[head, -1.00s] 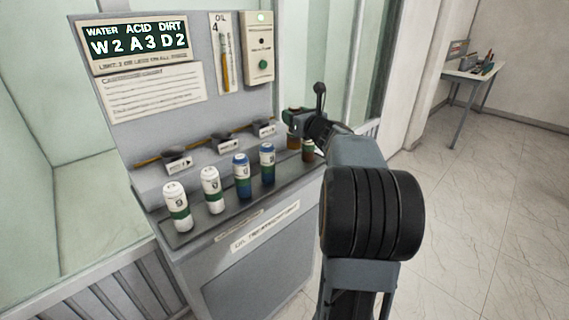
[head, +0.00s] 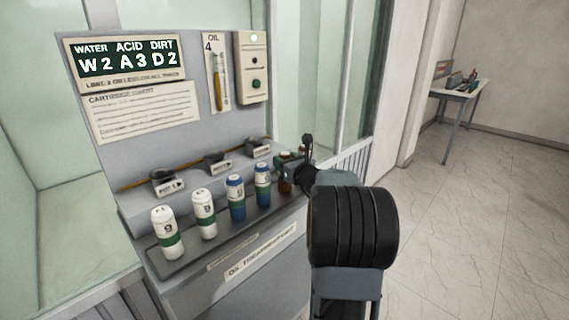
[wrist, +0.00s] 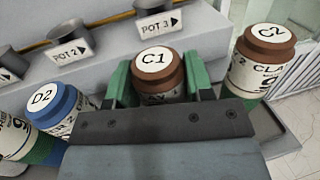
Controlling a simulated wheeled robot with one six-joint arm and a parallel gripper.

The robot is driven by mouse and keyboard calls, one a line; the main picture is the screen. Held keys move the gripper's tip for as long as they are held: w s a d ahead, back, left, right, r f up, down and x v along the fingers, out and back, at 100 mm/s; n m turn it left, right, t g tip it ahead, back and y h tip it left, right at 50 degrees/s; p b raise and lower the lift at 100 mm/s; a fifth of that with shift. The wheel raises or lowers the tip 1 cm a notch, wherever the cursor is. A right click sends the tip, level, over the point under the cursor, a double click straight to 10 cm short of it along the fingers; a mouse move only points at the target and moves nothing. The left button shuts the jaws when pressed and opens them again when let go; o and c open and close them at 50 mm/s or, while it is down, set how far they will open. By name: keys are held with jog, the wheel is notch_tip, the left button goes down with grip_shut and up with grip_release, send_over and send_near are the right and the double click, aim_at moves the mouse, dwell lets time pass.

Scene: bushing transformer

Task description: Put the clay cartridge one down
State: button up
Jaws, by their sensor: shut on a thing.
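The clay cartridge one, labelled C1 (wrist: 157,70), is upright with a brown cap in the wrist view. My gripper (wrist: 158,84) has its green jaws shut on it, one on each side. The lower part of C1 is hidden behind the gripper, so I cannot tell whether its base touches the shelf. In the head view my gripper (head: 291,160) is at the right end of the cartridge row, and C1 is hard to make out there.
Brown-capped C2 (wrist: 262,56) stands close on the right, blue-capped D2 (wrist: 57,112) on the left. White cartridges (head: 167,233) stand further left on the shelf. Behind are the pot 3 (wrist: 158,26) and pot 2 (wrist: 72,44) labels. A side table (head: 459,90) stands far right.

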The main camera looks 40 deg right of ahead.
jog(key=shift+f, duration=0.1)
jog(key=o, duration=0.7)
jog(key=shift+f, duration=0.1)
jog(key=o, duration=0.4)
jog(key=shift+o, duration=0.2)
